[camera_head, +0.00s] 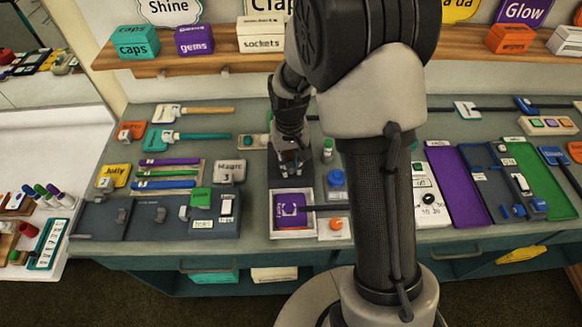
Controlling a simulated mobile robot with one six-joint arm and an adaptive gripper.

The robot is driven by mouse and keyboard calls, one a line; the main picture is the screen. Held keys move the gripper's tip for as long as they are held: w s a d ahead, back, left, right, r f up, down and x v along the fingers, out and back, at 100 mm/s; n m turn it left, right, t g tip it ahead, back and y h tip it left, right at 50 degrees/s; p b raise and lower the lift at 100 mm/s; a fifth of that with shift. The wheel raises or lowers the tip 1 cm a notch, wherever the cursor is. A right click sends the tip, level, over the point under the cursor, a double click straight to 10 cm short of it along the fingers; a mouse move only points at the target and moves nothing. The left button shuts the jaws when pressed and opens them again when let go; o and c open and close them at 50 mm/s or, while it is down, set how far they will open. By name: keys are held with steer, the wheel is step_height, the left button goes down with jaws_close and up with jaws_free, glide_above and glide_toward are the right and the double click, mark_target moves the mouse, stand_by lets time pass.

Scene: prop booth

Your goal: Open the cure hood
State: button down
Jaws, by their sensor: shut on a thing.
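What looks like the cure hood is a white-framed box with a purple inside (309,197) and a dark upright panel (276,180) along its back, at the middle of the bench. The box's purple inside shows from above, with a light shape in it. My gripper (291,170) points down in front of the dark panel, just behind the purple inside. Its fingers are shut on a small part there, apparently of the hood; the gripped part is mostly hidden by the fingers. My arm hides the bench to the right of the hood.
A blue knob (336,178) and an orange button (336,224) stand close right of the hood. A grey Magic 3 block (230,172) and a dark-grey unit (150,217) stand left. A shelf (200,61) with labelled boxes runs behind. The bench's front edge is near the hood.

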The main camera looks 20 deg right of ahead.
steer(key=c, duration=1.4)
jaws_free()
steer(key=shift+s, duration=0.1)
step_height(320, 180, up, 12)
steer(key=shift+a, duration=0.1)
steer(key=s+r+t, duration=0.2)
steer(key=s+r, duration=0.7)
steer(key=s+t, duration=0.1)
steer(key=s, duration=0.3)
steer(key=s+a+r, duration=0.1)
steer(key=s, duration=0.4)
steer(key=s+n+t, duration=0.1)
steer(key=s, duration=0.4)
steer(key=shift+s+a+r+t, duration=0.15)
steer(key=shift+a+r+t, duration=0.05)
steer(key=shift+t, duration=0.1)
